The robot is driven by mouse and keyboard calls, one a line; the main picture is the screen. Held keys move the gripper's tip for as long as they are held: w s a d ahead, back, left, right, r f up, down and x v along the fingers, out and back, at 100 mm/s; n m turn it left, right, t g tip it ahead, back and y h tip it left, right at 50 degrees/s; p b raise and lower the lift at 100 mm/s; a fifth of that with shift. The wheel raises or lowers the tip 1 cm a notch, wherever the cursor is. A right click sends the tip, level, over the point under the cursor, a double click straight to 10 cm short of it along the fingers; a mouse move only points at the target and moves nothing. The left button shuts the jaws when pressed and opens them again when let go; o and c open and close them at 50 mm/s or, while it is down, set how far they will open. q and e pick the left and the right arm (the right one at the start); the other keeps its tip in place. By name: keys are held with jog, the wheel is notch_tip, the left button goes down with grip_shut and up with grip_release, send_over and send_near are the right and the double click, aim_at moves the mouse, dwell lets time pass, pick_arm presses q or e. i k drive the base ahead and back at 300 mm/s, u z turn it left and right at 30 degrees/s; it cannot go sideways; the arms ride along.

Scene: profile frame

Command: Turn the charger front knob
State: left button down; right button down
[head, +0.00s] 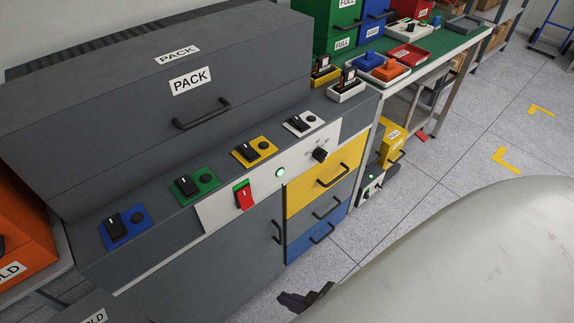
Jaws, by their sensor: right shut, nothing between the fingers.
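A black round knob (320,154) with dial marks around it sits on the white front panel (220,208) of the grey bench unit. A green lit lamp (280,172) and a red rocker switch (244,197) are on the same panel, to its left. A small white box with a green light and dark controls (369,188) stands lower down by the floor, right of the drawers. I cannot tell which of these is called the charger. My right gripper (284,300) is dark, shut and empty at the bottom centre, well below and apart from the knob. My left gripper is not in view.
Blue, green, yellow and white switch plates (195,186) line the bench top under the grey PACK box (160,95). Yellow, grey and blue drawers with protruding handles (333,175) are below the knob. A pale curved surface (470,265) fills the lower right. Tiled floor lies open at right.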

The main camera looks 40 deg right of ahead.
aim_at(320, 154)
jog(key=z, duration=1.4)
jog(key=i, duration=0.3)
jog(key=u, duration=2.1)
jog(key=k, duration=0.45)
jog(key=z, duration=0.7)
